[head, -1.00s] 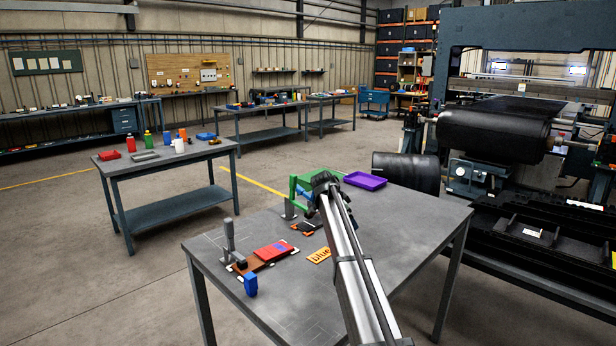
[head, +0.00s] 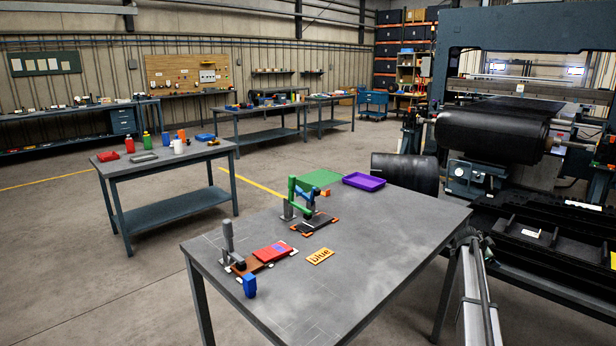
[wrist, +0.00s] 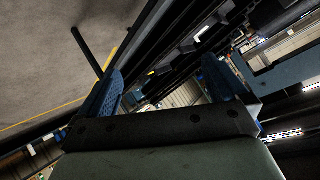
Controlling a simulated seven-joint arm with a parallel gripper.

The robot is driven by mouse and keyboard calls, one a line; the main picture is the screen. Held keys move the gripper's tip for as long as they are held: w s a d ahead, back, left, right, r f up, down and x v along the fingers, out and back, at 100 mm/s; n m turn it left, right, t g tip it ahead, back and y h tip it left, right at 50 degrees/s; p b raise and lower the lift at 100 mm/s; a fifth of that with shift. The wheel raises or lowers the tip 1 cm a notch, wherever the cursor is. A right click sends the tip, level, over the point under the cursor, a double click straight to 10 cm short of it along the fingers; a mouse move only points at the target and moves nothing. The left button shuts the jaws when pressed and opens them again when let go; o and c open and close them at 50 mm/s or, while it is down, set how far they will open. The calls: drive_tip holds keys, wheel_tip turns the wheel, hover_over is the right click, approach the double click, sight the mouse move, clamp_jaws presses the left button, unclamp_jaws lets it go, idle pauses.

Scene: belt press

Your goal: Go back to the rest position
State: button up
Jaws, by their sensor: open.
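My gripper (wrist: 165,88) shows in the wrist view with its two blue fingers spread apart and nothing between them. In the head view my arm (head: 477,290) is at the lower right, beside the table's right edge and clear of the things on the table; the fingers cannot be made out there. The wrist view is tilted and looks past the fingers toward the dark machinery and floor.
The press (head: 495,130) and black racks (head: 540,240) stand at the right.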

drive_tip(key=s+a+f+n+y, duration=0.1)
drive_tip(key=s+f, duration=0.2)
drive_tip(key=f, duration=0.3)
drive_tip(key=s+a+f+n, duration=0.1)
drive_tip(key=s+a+f, duration=0.15)
drive_tip(key=f, duration=0.25)
drive_tip(key=s+a+f+n+g+y, duration=0.5)
drive_tip(key=s+a+f+n, duration=0.2)
drive_tip(key=s+a+f, duration=1.9)
drive_tip(key=s+a+f+n+g+y, duration=0.1)
drive_tip(key=s+a, duration=0.5)
drive_tip(key=s, duration=0.7)
drive_tip(key=s+a+f+n+g+y, duration=0.1)
drive_tip(key=s+a+f+n+g, duration=0.2)
drive_tip(key=s+a, duration=0.4)
drive_tip(key=s+a+f+n+g+y, duration=0.1)
drive_tip(key=s+a+f+n+g, duration=0.2)
drive_tip(key=s, duration=1.6)
drive_tip(key=a+n, duration=0.2)
drive_tip(key=a, duration=0.2)
drive_tip(key=shift+a+f+n+y, duration=0.2)
drive_tip(key=shift+n+y, duration=0.1)
drive_tip(key=shift+y, duration=0.1)
